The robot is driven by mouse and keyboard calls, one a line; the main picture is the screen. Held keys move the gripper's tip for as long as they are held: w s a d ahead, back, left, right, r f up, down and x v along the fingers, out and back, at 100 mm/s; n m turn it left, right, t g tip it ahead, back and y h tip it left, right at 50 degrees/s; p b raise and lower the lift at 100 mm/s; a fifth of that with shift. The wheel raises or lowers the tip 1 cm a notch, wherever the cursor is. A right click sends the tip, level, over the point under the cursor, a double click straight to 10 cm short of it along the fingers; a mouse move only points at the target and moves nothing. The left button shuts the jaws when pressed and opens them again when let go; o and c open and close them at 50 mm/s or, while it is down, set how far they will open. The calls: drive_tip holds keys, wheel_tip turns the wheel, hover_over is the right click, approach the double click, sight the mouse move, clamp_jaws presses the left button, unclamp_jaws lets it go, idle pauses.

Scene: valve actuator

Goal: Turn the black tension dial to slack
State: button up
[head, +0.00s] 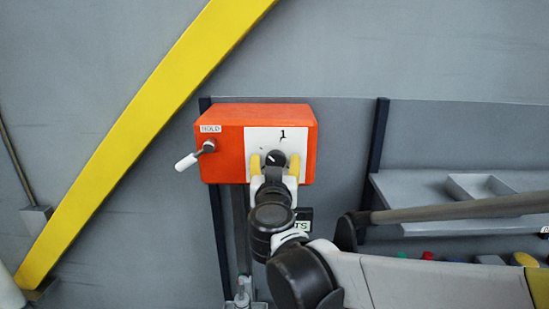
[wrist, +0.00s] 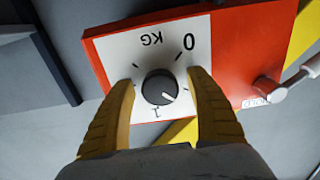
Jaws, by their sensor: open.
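The black dial (head: 275,158) sits on a white plate (head: 261,138) on the front of an orange box (head: 229,150). In the wrist view the dial (wrist: 158,88) shows a short white mark pointing to the lower right, beside the "1" mark. That view is turned over: "KG" and "0" read upside down. My gripper (head: 275,164) is open, with its yellow fingers on either side of the dial; in the wrist view the fingers (wrist: 161,82) show gaps to it. I cannot tell how far they reach in depth. No "slack" label is legible.
A lever with a white grip (head: 187,162) sticks out at the box's left, under a "HOLD" label (head: 210,128); it also shows in the wrist view (wrist: 272,89). A yellow diagonal beam (head: 140,125) is left. A grey shelf (head: 440,205) is right.

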drive_tip(key=shift+w, duration=0.25)
drive_tip(key=shift+c, duration=0.2)
drive_tip(key=c, duration=1.2)
